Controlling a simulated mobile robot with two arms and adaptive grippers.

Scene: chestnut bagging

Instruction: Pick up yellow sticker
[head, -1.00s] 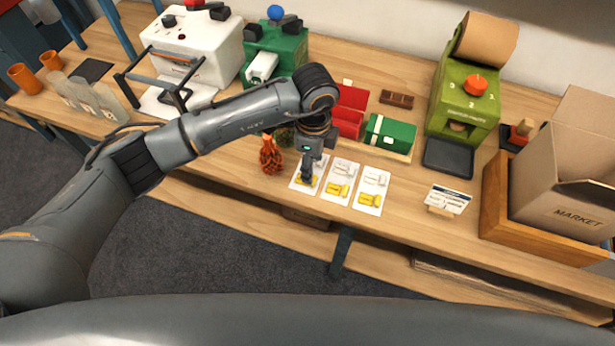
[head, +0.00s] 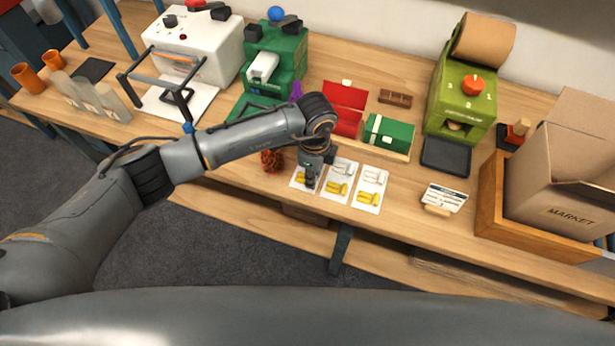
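Three white sticker sheets lie side by side near the table's front edge: the left sheet (head: 298,184), the middle sheet (head: 342,167) and the right sheet (head: 374,178). Each has yellow stickers on its lower part, as on the middle sheet (head: 338,188) and the right sheet (head: 368,198), and pale outlines above. My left gripper (head: 310,184) points down over the left sheet and covers much of it and part of its yellow sticker (head: 301,178). Its fingers look close together, but they are too small and dark to tell open from shut. My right gripper is out of view.
A red net bag (head: 271,160) sits just left of the sheets. Behind them are an open red box (head: 347,96) and a green box (head: 390,132). A small sign (head: 445,197) and a wooden tray (head: 489,205) with a cardboard box (head: 562,185) stand to the right.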

